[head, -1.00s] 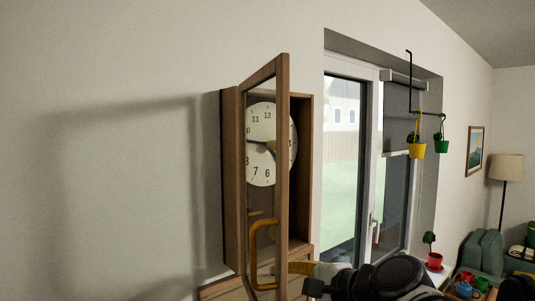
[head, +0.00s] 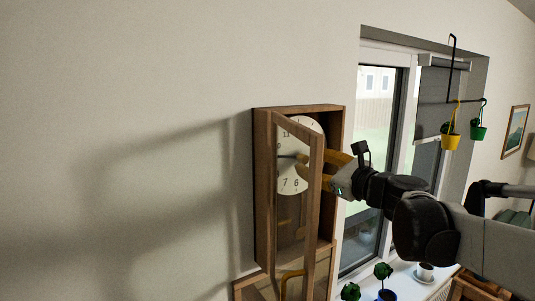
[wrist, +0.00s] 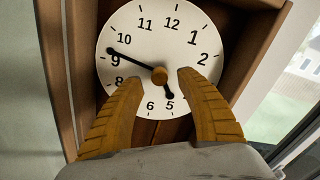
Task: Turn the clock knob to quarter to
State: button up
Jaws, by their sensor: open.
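The wall clock's white dial (wrist: 137,43) sits inside an open wooden case. It also shows in the head view (head: 291,181), partly behind the glass door (head: 316,185), which stands ajar. The long black hand (wrist: 128,61) points just past 9, towards 10. The short hand (wrist: 167,91) points near 5. My gripper (wrist: 161,78) is open, its yellow fingertips on either side of the knob. Whether they touch it cannot be told. The head view shows my gripper (head: 305,170) in front of the dial.
A window (head: 378,120) lies to the right, with hanging yellow (head: 450,142) and green (head: 479,133) pots. Plants and a cup (head: 425,271) stand on the sill below.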

jog(key=shift+p+x, duration=0.35)
jog(key=shift+x, duration=1.5)
jog(key=shift+s, duration=0.1)
grip_shut()
grip_release()
jog(key=v, duration=1.2)
